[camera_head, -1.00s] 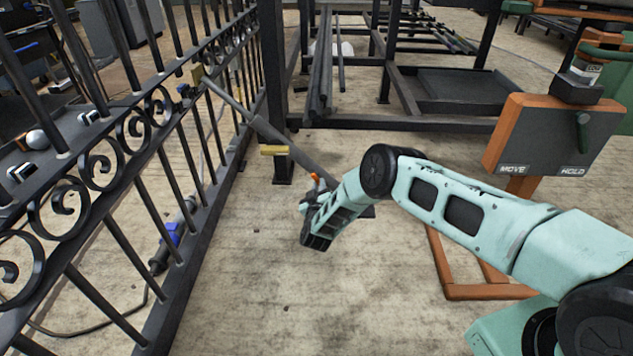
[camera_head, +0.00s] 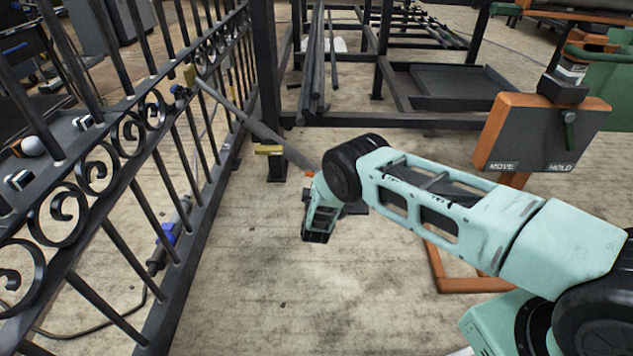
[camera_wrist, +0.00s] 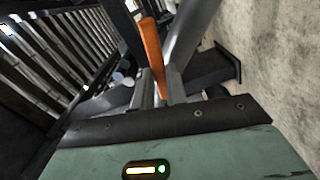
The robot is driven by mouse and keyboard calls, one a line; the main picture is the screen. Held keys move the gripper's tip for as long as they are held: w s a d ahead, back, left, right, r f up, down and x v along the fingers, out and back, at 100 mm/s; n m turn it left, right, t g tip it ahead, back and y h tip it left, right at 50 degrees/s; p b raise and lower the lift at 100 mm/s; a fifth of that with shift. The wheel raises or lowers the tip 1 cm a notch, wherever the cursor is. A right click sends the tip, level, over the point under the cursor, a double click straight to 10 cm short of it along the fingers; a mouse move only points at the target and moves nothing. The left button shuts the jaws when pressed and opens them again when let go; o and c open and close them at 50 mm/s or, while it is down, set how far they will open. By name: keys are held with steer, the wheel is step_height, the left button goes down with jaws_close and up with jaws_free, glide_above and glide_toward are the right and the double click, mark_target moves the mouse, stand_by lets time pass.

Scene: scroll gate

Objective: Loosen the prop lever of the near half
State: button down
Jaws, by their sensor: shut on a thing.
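The orange prop lever (camera_wrist: 151,45) stands between the two fingers of my gripper (camera_wrist: 158,88) in the wrist view, and the gripper is shut on it. A small orange bit of the lever also shows in the head view (camera_head: 310,173). The grey prop tube (camera_head: 240,114) slants from a brass-coloured bracket on the scroll gate (camera_head: 185,130) down towards the floor; its lower part is partly hidden by my arm. The tube passes just right of the lever in the wrist view (camera_wrist: 193,38). My fingertips are hidden in the head view.
A dark rack (camera_head: 440,120) with long bars is behind. An orange-framed panel marked MOVE and HOLD (camera_head: 540,135) stands right.

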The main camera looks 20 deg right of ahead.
steer(key=shift+s+d+n, duration=0.1)
steer(key=shift+n, duration=0.2)
steer(key=c, duration=1.4)
jaws_free()
steer(key=p+v, duration=0.7)
steer(key=v, duration=1)
steer(key=shift+s+p, duration=0.15)
steer(key=shift+p, duration=0.25)
steer(key=shift+r, duration=0.1)
